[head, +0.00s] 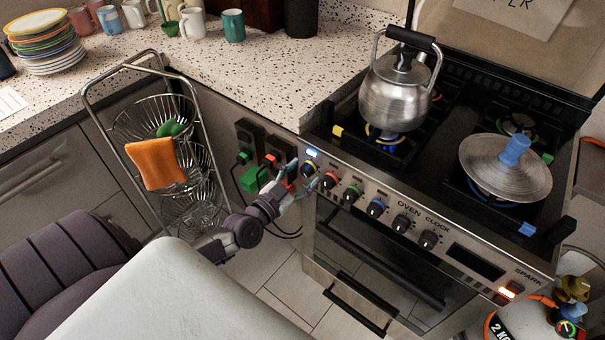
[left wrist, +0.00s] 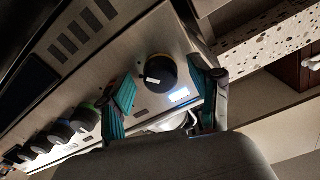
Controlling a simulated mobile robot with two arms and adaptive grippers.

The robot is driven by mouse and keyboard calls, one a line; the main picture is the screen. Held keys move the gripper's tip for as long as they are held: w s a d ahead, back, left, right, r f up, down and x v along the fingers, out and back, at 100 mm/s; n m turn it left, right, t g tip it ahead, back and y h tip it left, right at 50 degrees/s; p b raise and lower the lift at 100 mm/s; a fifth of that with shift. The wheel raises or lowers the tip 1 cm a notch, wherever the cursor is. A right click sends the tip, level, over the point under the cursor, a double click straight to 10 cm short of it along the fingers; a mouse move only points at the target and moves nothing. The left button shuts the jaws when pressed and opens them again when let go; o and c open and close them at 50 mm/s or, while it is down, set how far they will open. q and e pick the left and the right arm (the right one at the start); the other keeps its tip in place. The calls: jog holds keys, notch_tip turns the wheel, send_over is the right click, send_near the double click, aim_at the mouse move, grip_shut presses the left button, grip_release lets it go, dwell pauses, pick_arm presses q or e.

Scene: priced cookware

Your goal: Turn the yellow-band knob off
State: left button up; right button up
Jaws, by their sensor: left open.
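The yellow-band knob (head: 309,168) is the dark knob at the left end of the stove's front panel. In the left wrist view the knob (left wrist: 160,72) shows a white pointer mark and a thin orange-yellow edge. My left gripper (head: 302,178) is at this knob. In the left wrist view its two teal fingers (left wrist: 160,76) are open on either side of the knob, with gaps visible. A kettle (head: 396,92) stands on the left burner, with a blue flame (head: 389,137) under it. My right gripper is out of view.
Red-band (head: 329,180), green-band (head: 351,194) and blue-band (head: 376,207) knobs follow to the right. A lidded pan (head: 506,168) sits on the right burner. A wire basket rack (head: 155,95) with an orange cloth (head: 158,163) stands left of my arm.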

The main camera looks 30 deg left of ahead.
pick_arm(q)
jog(key=c, duration=1.1)
jog(key=shift+c, duration=0.2)
